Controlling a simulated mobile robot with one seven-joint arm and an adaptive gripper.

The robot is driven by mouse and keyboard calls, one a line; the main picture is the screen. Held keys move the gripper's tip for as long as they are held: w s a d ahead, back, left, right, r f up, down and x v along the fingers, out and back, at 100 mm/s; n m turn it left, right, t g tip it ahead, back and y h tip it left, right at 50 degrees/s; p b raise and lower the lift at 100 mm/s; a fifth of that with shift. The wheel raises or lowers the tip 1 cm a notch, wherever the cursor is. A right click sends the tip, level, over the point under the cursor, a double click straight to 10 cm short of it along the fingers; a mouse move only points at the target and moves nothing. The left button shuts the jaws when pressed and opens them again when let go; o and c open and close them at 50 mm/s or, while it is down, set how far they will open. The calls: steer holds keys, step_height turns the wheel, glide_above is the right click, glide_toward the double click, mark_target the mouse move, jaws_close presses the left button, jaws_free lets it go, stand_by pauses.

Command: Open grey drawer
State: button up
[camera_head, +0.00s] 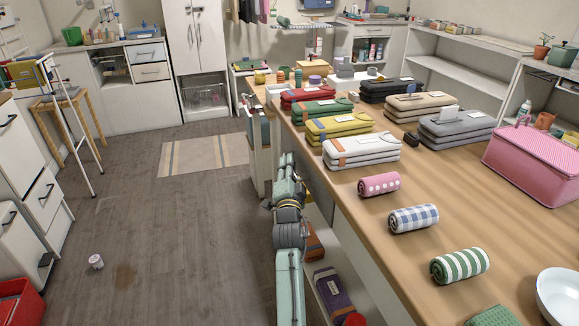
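A grey-fronted drawer (146,53) sits in the white cabinet at the back left, above a cream-fronted drawer (151,72). Both look shut. Which drawer the task calls grey is not certain, but the upper front is the greyest. My arm reaches up from the bottom middle, along the left side of the wooden table. My gripper (287,162) is at its far end, beside the table edge, well to the right of and nearer than the grey drawer. Its fingers are too small to tell open from shut. It does not touch the drawer.
The long wooden table (375,225) holds folded cloths and rolled towels. A wooden stool (78,105) and leaning white frame stand at left. White drawers (42,196) line the left edge. A mat (203,155) and a small white can (96,261) lie on otherwise mostly clear floor.

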jaws_close()
steer(key=shift+a+f, duration=0.1)
stand_by(0.5)
steer(key=s+a+b, duration=0.4)
steer(key=a+b, duration=0.7)
steer(key=a, duration=0.3)
steer(key=s+a+b, duration=0.5)
steer(key=a+b, duration=0.5)
steer(key=a, duration=0.4)
steer(key=shift+s+a+b, duration=0.15)
steer(key=shift+a+b, duration=0.1)
steer(key=shift+b, duration=0.15)
steer(key=shift+o, duration=1.8)
jaws_free()
